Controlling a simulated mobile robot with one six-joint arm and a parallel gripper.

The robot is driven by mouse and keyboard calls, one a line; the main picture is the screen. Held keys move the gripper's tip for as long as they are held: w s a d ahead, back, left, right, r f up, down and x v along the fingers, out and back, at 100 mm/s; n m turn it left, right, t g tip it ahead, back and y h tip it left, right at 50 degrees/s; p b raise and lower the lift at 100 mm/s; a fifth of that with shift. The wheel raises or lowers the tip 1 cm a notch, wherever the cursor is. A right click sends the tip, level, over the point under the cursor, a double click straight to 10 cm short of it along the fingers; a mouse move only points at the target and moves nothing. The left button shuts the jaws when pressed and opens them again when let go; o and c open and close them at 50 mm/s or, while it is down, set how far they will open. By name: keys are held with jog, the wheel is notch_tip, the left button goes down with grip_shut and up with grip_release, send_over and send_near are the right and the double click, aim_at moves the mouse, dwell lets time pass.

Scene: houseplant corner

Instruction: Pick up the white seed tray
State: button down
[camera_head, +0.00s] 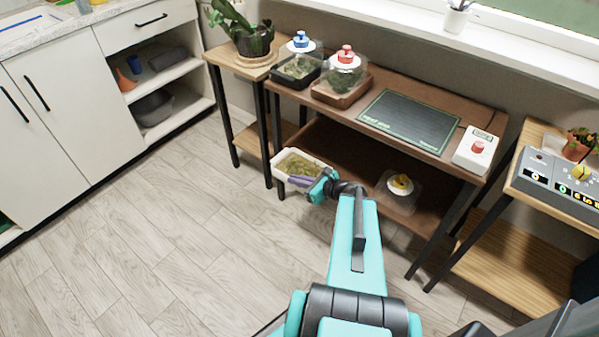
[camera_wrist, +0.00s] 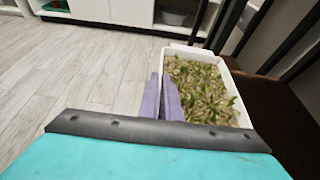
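The white seed tray (camera_wrist: 239,102) is an oblong box with a white rim, filled with soil and small green seedlings. In the head view, the tray (camera_head: 279,175) is at the left front of the brown bench's lower shelf (camera_head: 335,150), and I cannot tell whether it rests on it. The lower part of the tray is hidden by my gripper.
A clear box with a yellow knob (camera_head: 401,185) stands on the lower shelf to the right. Domed trays with a blue knob (camera_head: 301,39) and a red knob (camera_head: 346,54) and a dark green mat (camera_head: 409,121) are on the bench top. Bench legs are close to the tray. The floor (camera_head: 150,240) is clear.

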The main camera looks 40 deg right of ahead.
jog(key=shift+s+a+r+p, duration=0.1)
jog(key=shift+a+p, duration=0.4)
dwell(0.6)
